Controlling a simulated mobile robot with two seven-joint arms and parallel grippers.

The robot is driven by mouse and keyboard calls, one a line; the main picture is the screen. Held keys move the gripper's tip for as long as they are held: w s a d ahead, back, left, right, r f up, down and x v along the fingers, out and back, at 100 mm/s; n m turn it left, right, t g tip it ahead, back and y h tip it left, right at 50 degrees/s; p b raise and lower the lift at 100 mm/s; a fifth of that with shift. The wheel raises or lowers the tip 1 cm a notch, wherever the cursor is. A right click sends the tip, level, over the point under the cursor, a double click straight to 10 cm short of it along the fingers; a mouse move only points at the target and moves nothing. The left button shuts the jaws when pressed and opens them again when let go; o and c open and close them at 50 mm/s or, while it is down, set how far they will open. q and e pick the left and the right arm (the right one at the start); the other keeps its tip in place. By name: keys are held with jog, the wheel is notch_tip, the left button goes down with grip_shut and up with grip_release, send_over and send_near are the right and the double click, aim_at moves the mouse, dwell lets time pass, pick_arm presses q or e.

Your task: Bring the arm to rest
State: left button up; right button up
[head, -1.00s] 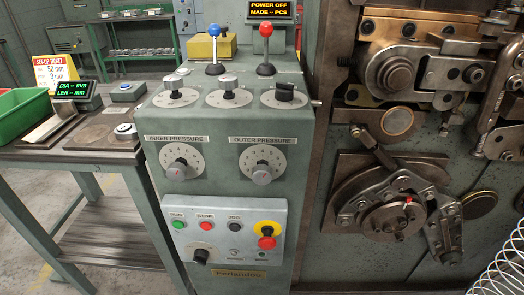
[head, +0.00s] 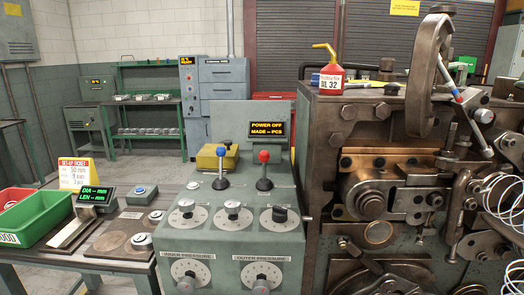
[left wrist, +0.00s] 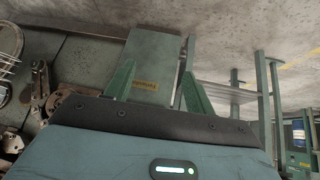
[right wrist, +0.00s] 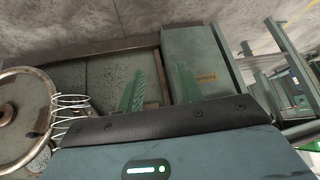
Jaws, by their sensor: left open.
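Neither of my arms shows in the head view. In the left wrist view my left gripper (left wrist: 158,70) has its two green fingers apart with nothing between them. It is in front of the lower part of the green control cabinet (left wrist: 150,62). In the right wrist view my right gripper (right wrist: 160,70) also has its green fingers apart and nothing between them. The same cabinet (right wrist: 195,55) and the floor are beyond it. Both grippers appear clear of the machine. In the head view the control cabinet (head: 230,238) carries a blue lever (head: 221,165) and a red lever (head: 264,170).
The coiling machine (head: 325,150) stands at right, with wire coils (head: 503,195) at its edge. A side table (head: 110,245) at left holds a green bin (head: 40,225) and a ticket stand (head: 78,175). The display (head: 268,130) reads POWER OFF. Shelves stand behind.

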pick_arm(q)
jog(key=w+r+t+p, duration=0.2)
jog(key=w+r+p, duration=0.3)
jog(key=r, duration=0.5)
jog(key=shift+w+r+p, duration=0.15)
jog(key=shift+p, duration=0.85)
pick_arm(e)
jog(key=w+r+t, duration=0.1)
jog(key=w+r, duration=0.3)
jog(key=r, duration=0.6)
jog(key=shift+w+t, duration=0.3)
jog(key=shift+w, duration=0.1)
jog(key=shift+w+d, duration=0.15)
jog(key=shift+d, duration=0.05)
jog(key=shift+a+r, duration=0.1)
jog(key=shift+a, duration=0.1)
pick_arm(q)
jog(key=shift+c, duration=0.3)
